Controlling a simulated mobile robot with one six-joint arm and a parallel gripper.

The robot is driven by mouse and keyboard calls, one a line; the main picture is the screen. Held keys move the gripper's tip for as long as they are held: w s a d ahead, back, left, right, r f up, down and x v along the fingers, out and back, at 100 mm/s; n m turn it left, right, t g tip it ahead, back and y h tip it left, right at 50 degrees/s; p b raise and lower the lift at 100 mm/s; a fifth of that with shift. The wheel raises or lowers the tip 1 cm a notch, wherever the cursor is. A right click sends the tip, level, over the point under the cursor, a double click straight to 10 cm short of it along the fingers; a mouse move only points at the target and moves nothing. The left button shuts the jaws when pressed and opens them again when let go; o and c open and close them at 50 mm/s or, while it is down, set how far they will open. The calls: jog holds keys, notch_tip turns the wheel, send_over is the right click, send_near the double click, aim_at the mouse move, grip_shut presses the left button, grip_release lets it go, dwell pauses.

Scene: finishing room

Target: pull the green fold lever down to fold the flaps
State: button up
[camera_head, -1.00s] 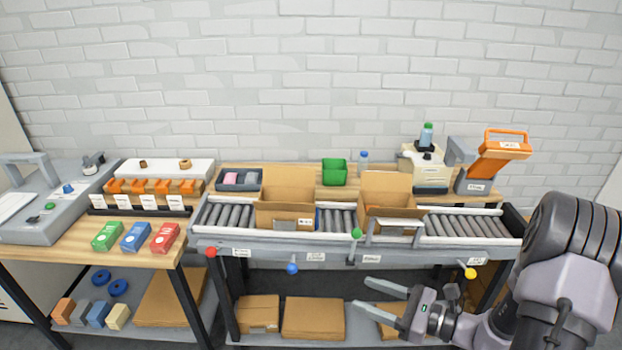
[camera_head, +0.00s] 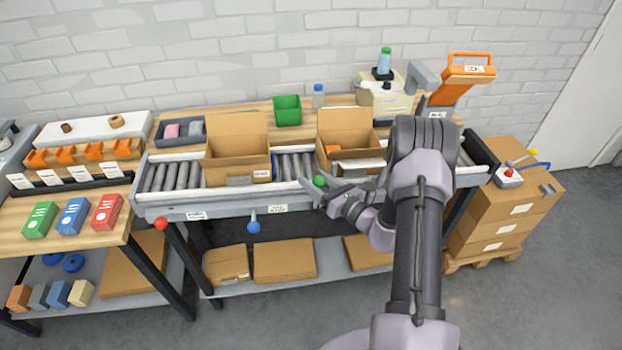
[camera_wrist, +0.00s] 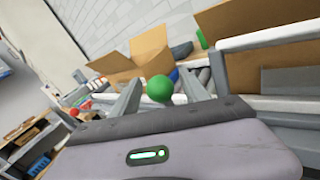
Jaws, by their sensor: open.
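The green ball knob of the fold lever (camera_head: 319,181) is at the front rail of the conveyor, below the right-hand open carton (camera_head: 345,127). My gripper (camera_head: 312,192) is open, with its fingers at the knob in the head view. The lever's rod is hidden behind my gripper. The carton's flaps stand up, and it also shows in the wrist view (camera_wrist: 270,45).
A blue knob (camera_head: 254,227) and a red knob (camera_head: 161,224) hang on levers to the left along the conveyor front. Another open carton (camera_head: 237,150) stands on the rollers. Stacked boxes (camera_head: 500,215) stand on a pallet at right. The floor in front is clear.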

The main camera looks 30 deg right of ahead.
jog(key=shift+x, duration=0.95)
grip_shut()
dwell(0.7)
